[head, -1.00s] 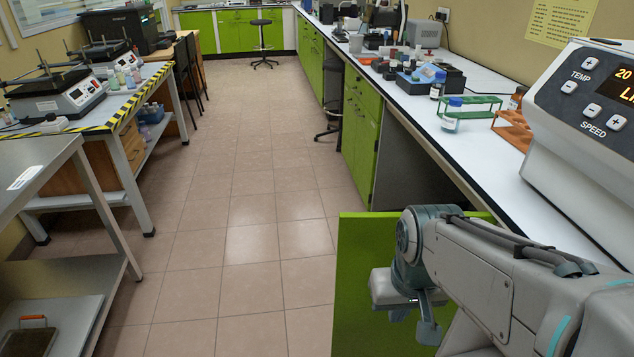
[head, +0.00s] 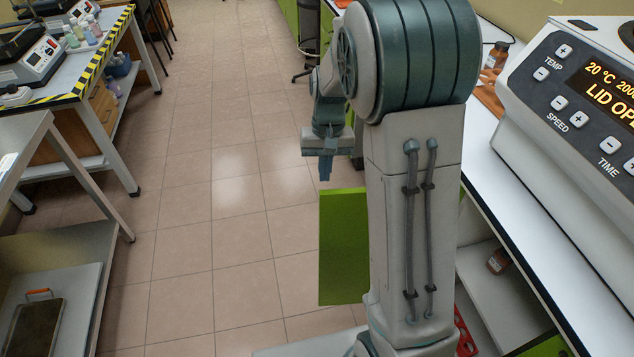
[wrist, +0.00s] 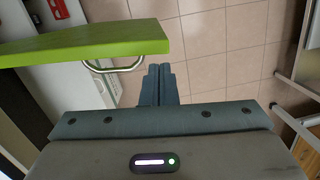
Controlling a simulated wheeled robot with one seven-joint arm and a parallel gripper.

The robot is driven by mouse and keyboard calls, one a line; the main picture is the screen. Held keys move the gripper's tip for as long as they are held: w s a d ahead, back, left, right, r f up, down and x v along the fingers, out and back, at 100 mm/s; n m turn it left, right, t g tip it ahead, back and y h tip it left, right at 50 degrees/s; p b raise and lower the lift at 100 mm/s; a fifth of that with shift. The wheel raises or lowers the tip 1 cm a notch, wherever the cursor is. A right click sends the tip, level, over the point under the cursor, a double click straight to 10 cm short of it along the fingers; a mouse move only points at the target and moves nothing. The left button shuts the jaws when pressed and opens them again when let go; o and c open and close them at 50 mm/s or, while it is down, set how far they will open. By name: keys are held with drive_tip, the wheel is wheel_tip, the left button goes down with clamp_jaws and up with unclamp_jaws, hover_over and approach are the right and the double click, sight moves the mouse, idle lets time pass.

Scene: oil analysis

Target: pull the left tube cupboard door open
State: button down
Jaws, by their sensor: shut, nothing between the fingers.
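The green cupboard door (head: 343,245) stands swung out from under the right bench, over the floor. In the wrist view the door (wrist: 85,42) shows edge-on at upper left, with its curved metal handle (wrist: 125,68) on the side towards my fingers. My gripper (head: 325,175) is just beyond the door's top edge in the head view, pointing down. In the wrist view my gripper (wrist: 158,72) is shut and empty, beside the handle and apart from it. My arm hides the door's right part and its hinge side.
The opened cupboard shows a pale shelf with a brown bottle (head: 498,260) and a red rack (head: 464,332) low down. A grey instrument (head: 580,100) stands on the right bench. A metal trolley (head: 75,240) is at left; the tiled floor between is clear.

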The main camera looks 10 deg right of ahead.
drive_tip(key=w+f+g+p, duration=0.1)
drive_tip(key=w+f+p, duration=0.25)
drive_tip(key=w, duration=0.25)
drive_tip(key=s+a+f+p, duration=0.1)
drive_tip(key=s+f+p, duration=0.2)
drive_tip(key=f, duration=0.6)
drive_tip(key=shift+s+f+p, duration=0.35)
drive_tip(key=shift+s+f, duration=0.05)
drive_tip(key=shift+s, duration=0.65)
drive_tip(key=shift+s+a, duration=0.1)
drive_tip(key=shift+a, duration=0.05)
